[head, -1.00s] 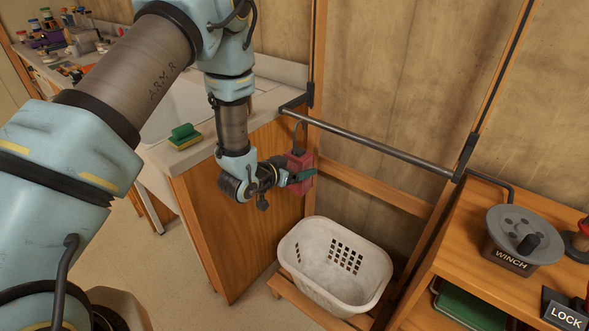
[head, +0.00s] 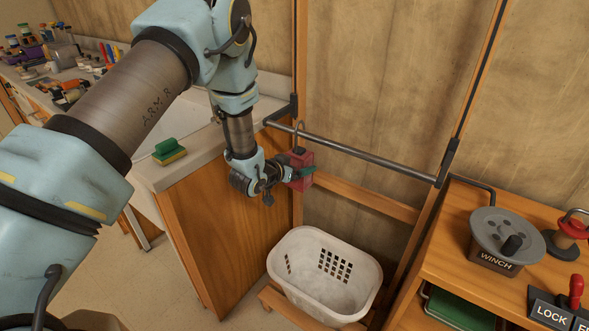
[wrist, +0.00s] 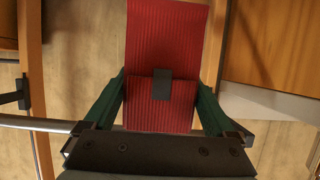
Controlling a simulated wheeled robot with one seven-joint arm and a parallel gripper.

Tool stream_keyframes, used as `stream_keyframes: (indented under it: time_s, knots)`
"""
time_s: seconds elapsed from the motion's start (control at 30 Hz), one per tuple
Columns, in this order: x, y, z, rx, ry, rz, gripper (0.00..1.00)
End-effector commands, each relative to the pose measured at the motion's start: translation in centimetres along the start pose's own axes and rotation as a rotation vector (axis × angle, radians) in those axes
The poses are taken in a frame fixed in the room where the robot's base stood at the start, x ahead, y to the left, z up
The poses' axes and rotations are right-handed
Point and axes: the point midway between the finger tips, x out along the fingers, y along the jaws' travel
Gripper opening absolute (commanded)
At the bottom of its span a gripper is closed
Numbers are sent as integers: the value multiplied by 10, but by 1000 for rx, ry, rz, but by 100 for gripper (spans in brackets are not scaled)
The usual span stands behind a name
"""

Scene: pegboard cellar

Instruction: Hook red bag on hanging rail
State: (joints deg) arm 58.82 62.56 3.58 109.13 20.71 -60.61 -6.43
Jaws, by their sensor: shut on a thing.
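The red bag (head: 306,182) is a small ribbed block with a dark patch and a thin grey hook (head: 299,127) rising from its top. My gripper (head: 304,172) is shut on the bag, with its green fingers on either side. The wrist view shows the bag (wrist: 165,45) upright between both fingers (wrist: 160,88). The hanging rail (head: 370,158) is a dark horizontal bar between two uprights. The hook's top overlaps the rail near its left end in the head view. I cannot tell whether the hook is over the rail or in front of it.
A white laundry basket (head: 335,308) stands on a low wooden stand below the rail. A counter (head: 190,172) with a green-and-yellow sponge (head: 169,151) is at left. A wooden shelf unit (head: 440,255) with a winch (head: 505,240) is at right.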

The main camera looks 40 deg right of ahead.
Motion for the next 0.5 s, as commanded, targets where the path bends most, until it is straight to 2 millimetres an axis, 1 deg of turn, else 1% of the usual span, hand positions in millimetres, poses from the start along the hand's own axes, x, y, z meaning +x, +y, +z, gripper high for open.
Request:
stream_keyframes:
  time_s: [0.5]
  knots:
    - [37, 0, -16, 0, 3, 0, 21]
